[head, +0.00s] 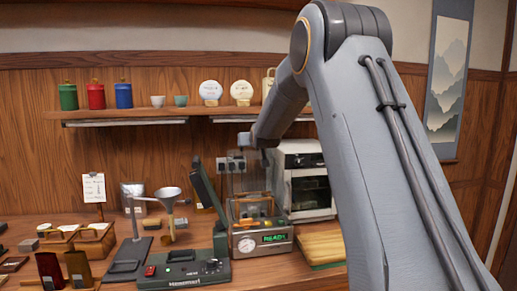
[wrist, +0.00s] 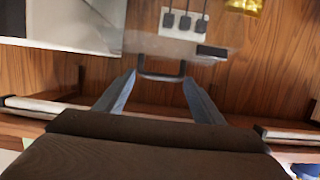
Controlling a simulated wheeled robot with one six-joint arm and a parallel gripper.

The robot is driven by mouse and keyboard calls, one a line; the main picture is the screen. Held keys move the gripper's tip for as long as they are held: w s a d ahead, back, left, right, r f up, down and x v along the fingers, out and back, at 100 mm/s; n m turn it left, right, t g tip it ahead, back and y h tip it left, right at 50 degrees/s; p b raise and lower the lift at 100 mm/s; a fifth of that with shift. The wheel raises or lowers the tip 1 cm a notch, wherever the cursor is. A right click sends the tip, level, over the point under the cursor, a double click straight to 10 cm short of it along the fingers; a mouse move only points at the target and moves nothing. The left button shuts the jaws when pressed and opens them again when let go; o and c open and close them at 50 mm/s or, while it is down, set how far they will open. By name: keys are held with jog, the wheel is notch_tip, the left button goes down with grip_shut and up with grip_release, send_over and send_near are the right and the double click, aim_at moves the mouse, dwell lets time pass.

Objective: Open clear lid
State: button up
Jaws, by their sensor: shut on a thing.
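The press machine (head: 262,243) with a green READY display and a round gauge stands on the counter. Its clear lid (head: 245,183) is raised and looks close to upright above the machine's top. In the wrist view the clear lid (wrist: 150,45) is a see-through panel with a dark bar handle (wrist: 162,77) on its edge. My gripper (wrist: 161,80) is shut on this handle, one finger at each end. In the head view my gripper (head: 254,148) is small and partly hidden by my arm at the lid's upper edge.
A white oven (head: 305,180) stands close right of the lid, and a wooden board (head: 321,246) lies before it. A dark device with an upright cover (head: 207,186) stands left. A shelf (head: 185,113) with tins and cups runs above. Wall outlets (wrist: 184,22) are behind the lid.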

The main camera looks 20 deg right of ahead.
jog(key=shift+w+d+r, duration=0.2)
jog(key=shift+w+r, duration=0.05)
jog(key=shift+r, duration=0.45)
jog(key=o, duration=1.2)
jog(key=shift+o, duration=0.2)
jog(key=shift+s+d, duration=0.1)
jog(key=shift+s, duration=0.05)
jog(key=shift+f, duration=0.3)
jog(key=b+v, duration=0.2)
jog(key=v, duration=0.5)
jog(key=shift+s, duration=0.3)
jog(key=shift+c, duration=0.4)
